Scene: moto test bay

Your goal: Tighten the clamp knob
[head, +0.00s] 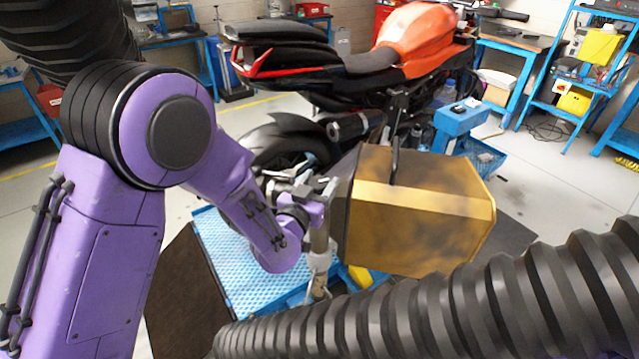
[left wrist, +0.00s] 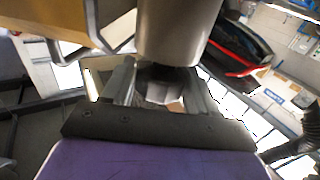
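My left gripper (head: 318,187) reaches in from the left, at the grey post left of the gold-and-dark box. In the left wrist view its two grey fingers (left wrist: 163,78) stand on either side of a small pale, faceted piece, which looks like the clamp knob (left wrist: 163,93). A thick grey cylinder (left wrist: 178,30) is just beyond the fingertips and hides part of the knob. I cannot tell whether the fingers touch the knob. In the head view the knob is not clearly visible beside the post (head: 319,240). My right gripper is not in view.
The gold-and-dark box (head: 440,205) stands close to the right of the gripper. An orange and black motorcycle (head: 415,35) is behind, above a blue perforated platform (head: 240,265). A blue stand (head: 460,120) is at the right. Open floor lies at the far left and right.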

